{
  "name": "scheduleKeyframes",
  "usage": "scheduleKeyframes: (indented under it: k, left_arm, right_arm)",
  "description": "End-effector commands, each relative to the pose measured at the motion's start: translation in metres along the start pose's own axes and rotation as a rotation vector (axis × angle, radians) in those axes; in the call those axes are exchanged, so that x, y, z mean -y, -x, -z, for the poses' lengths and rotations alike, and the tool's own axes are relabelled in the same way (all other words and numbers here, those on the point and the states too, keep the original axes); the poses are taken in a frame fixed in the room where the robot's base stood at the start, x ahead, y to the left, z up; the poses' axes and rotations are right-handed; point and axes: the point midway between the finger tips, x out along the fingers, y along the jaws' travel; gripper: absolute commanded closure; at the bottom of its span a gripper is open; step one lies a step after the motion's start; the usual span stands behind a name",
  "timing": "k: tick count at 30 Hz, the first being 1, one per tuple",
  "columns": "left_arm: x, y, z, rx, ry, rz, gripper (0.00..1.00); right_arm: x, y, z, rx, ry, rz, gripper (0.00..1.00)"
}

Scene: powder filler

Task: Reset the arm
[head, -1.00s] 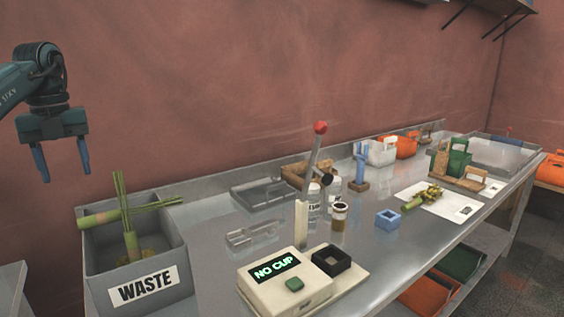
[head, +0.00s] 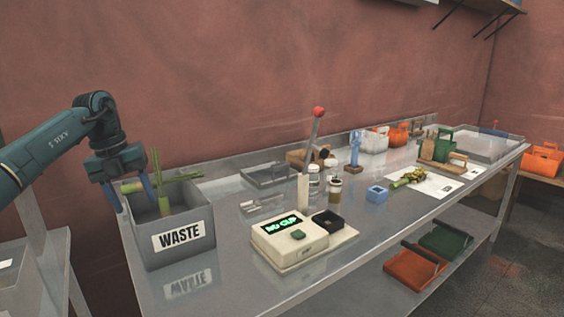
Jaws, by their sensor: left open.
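My left gripper (head: 134,197) shows in the head view at the left. My left arm comes in from the left edge. My right gripper is not in view.
Green stalks (head: 163,190) stick out of the bin. A cream powder filler (head: 285,252) with a red-knobbed lever (head: 317,113) and a lit display stands on the metal bench (head: 200,292). The bench's front edge is clear.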

Motion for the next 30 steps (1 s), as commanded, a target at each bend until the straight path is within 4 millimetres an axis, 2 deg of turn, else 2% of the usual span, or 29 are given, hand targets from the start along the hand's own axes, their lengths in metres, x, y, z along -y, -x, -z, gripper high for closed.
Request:
scheduleKeyframes:
  k: [1, 5, 9, 12, 15, 17, 20, 23, 26, 30]
  left_arm:
    - [0.02, -0.029, 0.005, -0.028, -0.053, 0.049, 0.45]
    - [0.08, -0.098, 0.03, -0.095, -0.178, 0.239, 0.45]
    - [0.147, -0.166, 0.08, -0.189, -0.253, 0.514, 0.45]
    - [0.191, -0.203, 0.126, -0.262, -0.24, 0.752, 0.45]
    - [0.224, -0.224, 0.167, -0.324, -0.157, 0.985, 0.45]
    - [0.238, -0.232, 0.186, -0.353, -0.074, 1.116, 0.45]
    - [0.249, -0.24, 0.211, -0.389, 0.114, 1.309, 0.45]
    - [0.247, -0.247, 0.223, -0.403, 0.356, 1.46, 0.45]
    - [0.231, -0.261, 0.229, -0.397, 0.64, 1.556, 0.45]
    - [0.186, -0.293, 0.235, -0.359, 1.081, 1.584, 0.45]
  right_arm:
    - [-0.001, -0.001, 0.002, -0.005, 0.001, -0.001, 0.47]
    - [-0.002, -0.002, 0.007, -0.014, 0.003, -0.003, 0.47]
    - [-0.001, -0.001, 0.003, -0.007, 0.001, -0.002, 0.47]
    - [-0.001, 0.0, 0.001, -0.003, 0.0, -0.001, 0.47]
    - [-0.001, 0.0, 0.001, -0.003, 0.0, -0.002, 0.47]
    - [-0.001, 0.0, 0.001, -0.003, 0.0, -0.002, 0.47]
    - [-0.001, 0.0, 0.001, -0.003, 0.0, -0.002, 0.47]
    - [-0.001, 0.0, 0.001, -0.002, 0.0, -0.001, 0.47]
    - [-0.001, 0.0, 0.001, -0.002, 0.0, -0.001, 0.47]
    - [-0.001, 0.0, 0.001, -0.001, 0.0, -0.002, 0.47]
